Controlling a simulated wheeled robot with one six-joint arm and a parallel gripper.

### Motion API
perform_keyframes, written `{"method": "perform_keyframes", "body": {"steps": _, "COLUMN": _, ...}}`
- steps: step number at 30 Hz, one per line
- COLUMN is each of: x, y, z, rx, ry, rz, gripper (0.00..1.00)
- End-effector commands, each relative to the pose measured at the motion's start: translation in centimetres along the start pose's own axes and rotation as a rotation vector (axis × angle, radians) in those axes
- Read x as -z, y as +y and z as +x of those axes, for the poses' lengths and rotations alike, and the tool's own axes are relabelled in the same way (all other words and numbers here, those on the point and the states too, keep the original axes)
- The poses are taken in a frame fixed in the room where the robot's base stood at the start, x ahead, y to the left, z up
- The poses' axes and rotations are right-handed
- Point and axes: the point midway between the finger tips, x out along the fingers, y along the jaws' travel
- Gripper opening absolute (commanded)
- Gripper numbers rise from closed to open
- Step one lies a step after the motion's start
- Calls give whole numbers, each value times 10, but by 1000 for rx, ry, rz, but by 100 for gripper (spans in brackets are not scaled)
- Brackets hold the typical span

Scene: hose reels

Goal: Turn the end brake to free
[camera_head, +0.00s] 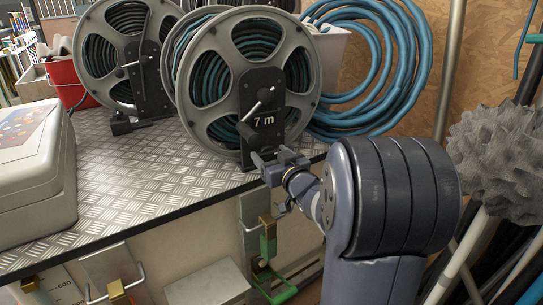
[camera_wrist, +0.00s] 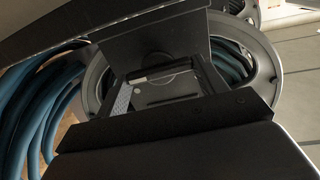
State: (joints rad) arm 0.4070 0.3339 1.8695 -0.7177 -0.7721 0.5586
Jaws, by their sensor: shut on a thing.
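The nearest hose reel (camera_head: 187,100), marked 7 m, stands at the front of the metal bench with teal hose wound on it. Its dark end plate (camera_head: 262,78) carries a pale lever (camera_head: 258,104), slanting up to the right. I take this lever for the end brake. My gripper (camera_head: 270,162) is at the foot of this plate, below the label and apart from the pale lever. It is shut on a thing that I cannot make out. In the wrist view dark gripper parts (camera_wrist: 165,85) fill the middle, with a grey reel rim (camera_wrist: 265,62) behind.
A second reel (camera_head: 85,52) with a similar lever stands behind to the left. A grey case (camera_head: 35,185) sits at the bench's left. The chequered bench top (camera_head: 135,175) between is clear. Blue coiled hose (camera_head: 425,60) hangs behind; poles and a shaggy grey head (camera_head: 510,165) are at right.

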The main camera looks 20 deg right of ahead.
Motion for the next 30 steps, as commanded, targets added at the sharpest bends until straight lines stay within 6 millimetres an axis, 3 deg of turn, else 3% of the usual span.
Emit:
{"method": "perform_keyframes", "body": {"steps": 6, "x": 0, "y": 0, "z": 0, "rx": -1, "ry": 0, "rz": 0, "gripper": 44}}
{"method": "perform_keyframes", "body": {"steps": 17, "x": -1, "y": 0, "z": 0, "rx": 0, "ry": 1, "rz": -72, "gripper": 44}}
{"method": "perform_keyframes", "body": {"steps": 30, "x": -4, "y": -2, "z": 0, "rx": 0, "ry": 1, "rz": -432, "gripper": 44}}
